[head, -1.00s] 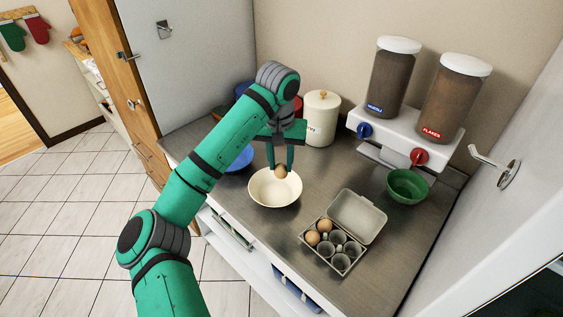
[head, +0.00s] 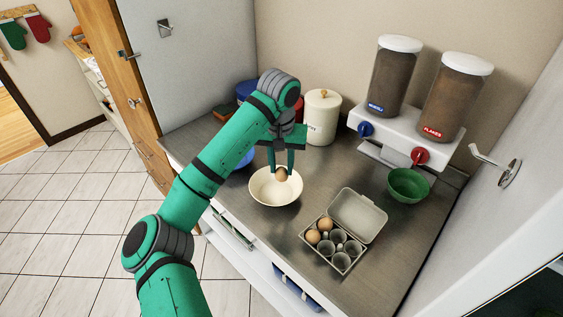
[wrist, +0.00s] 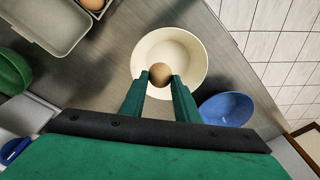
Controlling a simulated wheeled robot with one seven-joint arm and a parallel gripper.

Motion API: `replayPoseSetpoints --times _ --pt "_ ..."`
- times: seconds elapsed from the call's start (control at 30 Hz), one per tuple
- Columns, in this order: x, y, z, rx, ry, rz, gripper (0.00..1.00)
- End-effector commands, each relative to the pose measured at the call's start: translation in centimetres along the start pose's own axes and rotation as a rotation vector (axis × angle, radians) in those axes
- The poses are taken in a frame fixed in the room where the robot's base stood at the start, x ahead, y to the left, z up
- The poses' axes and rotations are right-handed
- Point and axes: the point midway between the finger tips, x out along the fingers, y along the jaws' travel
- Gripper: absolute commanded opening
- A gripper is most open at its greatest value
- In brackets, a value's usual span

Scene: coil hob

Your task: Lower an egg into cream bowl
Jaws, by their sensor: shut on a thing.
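My gripper (head: 282,172) points down over the cream bowl (head: 262,195) and is shut on a brown egg (head: 282,175). In the wrist view the egg (wrist: 160,73) sits between the two green fingertips (wrist: 160,80), in front of the bowl's inside (wrist: 180,45). The egg is at the bowl's back part in the head view; whether it touches the bowl I cannot tell. The bowl stands upright on the counter and looks otherwise empty. An open grey egg carton (head: 357,215) holds more brown eggs (head: 313,236) at its left side and several empty cups.
A blue bowl (wrist: 228,108) stands close beside the cream bowl, partly hidden by my arm in the head view. A cream canister (head: 321,118) is behind. A green bowl (head: 407,186) sits under the dispensers (head: 455,95) at right. Bare counter lies between the cream and green bowls.

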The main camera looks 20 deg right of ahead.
Motion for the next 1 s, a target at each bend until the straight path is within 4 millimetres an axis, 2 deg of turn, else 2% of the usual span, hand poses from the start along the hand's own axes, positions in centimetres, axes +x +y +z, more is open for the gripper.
replayPoseSetpoints --times 0.6,1.0 --pt "2.6 0.0 0.3 0.000 -0.001 0.001 0.00" --pt "2.7 0.0 0.3 0.000 0.000 0.000 0.00"
